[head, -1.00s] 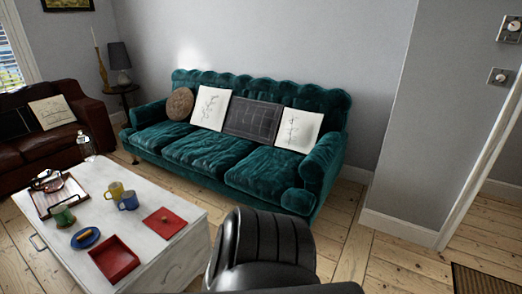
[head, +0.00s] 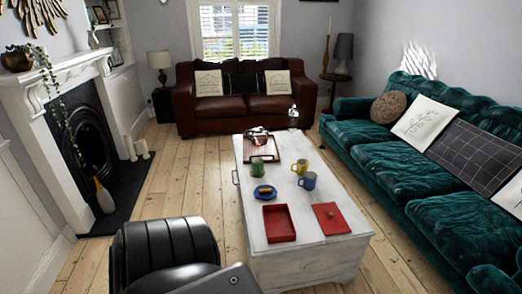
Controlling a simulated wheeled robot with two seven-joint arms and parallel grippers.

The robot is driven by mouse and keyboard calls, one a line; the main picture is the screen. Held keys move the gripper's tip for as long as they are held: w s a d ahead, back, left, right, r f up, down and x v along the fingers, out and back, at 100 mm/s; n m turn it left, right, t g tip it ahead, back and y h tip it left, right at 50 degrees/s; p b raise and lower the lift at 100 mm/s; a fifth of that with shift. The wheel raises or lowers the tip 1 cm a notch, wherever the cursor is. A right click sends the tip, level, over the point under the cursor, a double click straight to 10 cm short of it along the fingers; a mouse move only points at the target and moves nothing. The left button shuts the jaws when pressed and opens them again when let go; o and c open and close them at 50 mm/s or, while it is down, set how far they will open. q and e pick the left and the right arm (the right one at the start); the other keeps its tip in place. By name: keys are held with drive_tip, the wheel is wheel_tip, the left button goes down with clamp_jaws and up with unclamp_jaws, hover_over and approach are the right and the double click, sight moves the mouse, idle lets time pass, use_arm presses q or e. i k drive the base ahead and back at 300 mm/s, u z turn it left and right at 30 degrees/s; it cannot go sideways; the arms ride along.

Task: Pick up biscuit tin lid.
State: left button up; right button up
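A flat red square with a small knob, which looks like the biscuit tin lid (head: 325,222), lies on the white table (head: 262,262) near its front right. An open, shallow red square box, which looks like the biscuit tin (head: 280,224), lies to its left, with a narrow gap between them. Neither gripper shows in the head view.
A blue dish (head: 265,193), a green mug (head: 257,165), a yellow mug (head: 300,167) and a blue mug (head: 308,181) stand behind the red pieces. A tray (head: 249,147) is further back. A teal sofa (head: 395,155) is right; floor (head: 185,185) is clear left.

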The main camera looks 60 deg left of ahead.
sight(332, 221)
drive_tip(key=u, duration=0.55)
drive_tip(key=i, duration=1)
